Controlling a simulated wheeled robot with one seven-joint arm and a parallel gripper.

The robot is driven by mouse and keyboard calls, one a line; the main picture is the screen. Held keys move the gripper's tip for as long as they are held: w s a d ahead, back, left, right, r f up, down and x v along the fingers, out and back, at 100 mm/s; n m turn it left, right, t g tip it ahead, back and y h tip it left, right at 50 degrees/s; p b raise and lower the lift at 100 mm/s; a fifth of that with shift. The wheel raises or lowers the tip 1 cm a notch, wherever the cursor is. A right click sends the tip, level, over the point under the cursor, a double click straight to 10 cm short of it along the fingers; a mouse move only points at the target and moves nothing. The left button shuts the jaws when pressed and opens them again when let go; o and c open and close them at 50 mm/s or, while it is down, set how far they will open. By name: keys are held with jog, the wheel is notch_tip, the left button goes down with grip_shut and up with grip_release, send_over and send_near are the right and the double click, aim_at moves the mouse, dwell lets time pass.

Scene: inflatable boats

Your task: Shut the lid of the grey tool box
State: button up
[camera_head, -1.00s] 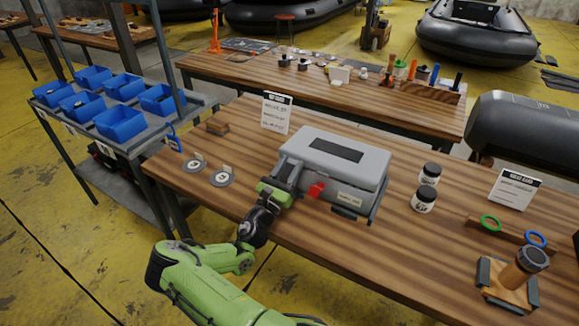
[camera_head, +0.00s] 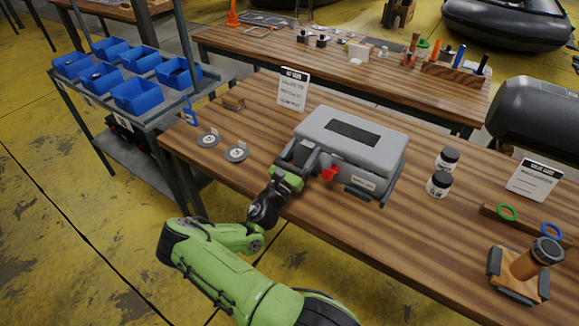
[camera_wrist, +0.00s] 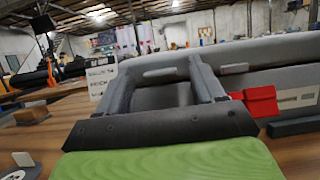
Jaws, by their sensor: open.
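The grey tool box (camera_head: 365,178) stands on the near wooden table. Its lid (camera_head: 375,121), with a dark panel on top, lies over the body and looks about level; I cannot tell whether it is fully seated. A red latch (camera_head: 328,174) sticks out at the front and also shows in the wrist view (camera_wrist: 261,101). My gripper (camera_head: 304,156) is at the box's left end. In the wrist view my gripper (camera_wrist: 163,75) has its two fingers apart, with the grey box end in front of and between them. Whether the fingertips touch it is unclear.
A wooden stand (camera_head: 520,274) is at the right. Bare tabletop lies in front of the box.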

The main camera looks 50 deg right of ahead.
jog(key=v, duration=1.4)
jog(key=shift+w+a+p, duration=0.2)
jog(key=shift+p, duration=0.1)
jog(key=shift+r, duration=0.1)
